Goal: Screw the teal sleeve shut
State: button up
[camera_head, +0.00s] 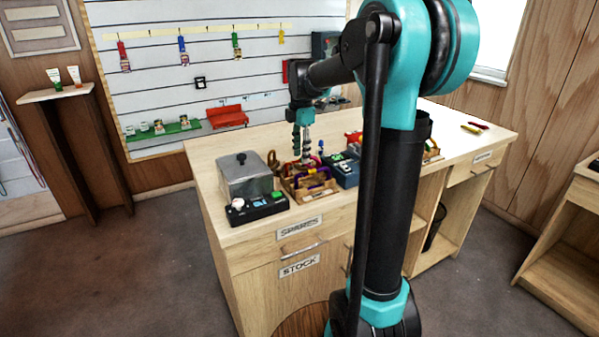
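My arm reaches over the workbench (225,160), and my gripper (302,150) points down above a wooden tray (314,195) near the bench's middle. The tray holds several small coloured pieces, among them a purple curved one (320,175) that looks like a carabiner. The fingertips are just over or among these pieces; contact cannot be made out. The gripper is too small here to tell open from shut. I cannot pick out the teal sleeve; it is too small or hidden.
Left of the tray are a grey lidded box (245,178) and a black device (256,208) with a green button. A dark blue-grey box (343,170) stands right of it. My arm hides part of the bench.

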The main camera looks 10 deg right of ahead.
jog(key=shift+w+f, duration=0.1)
jog(key=shift+f, duration=1.3)
jog(key=shift+s+d, duration=0.2)
jog(key=shift+s, duration=0.4)
jog(key=shift+s+d, duration=0.15)
jog(key=shift+s, duration=0.45)
jog(key=shift+r, duration=1.4)
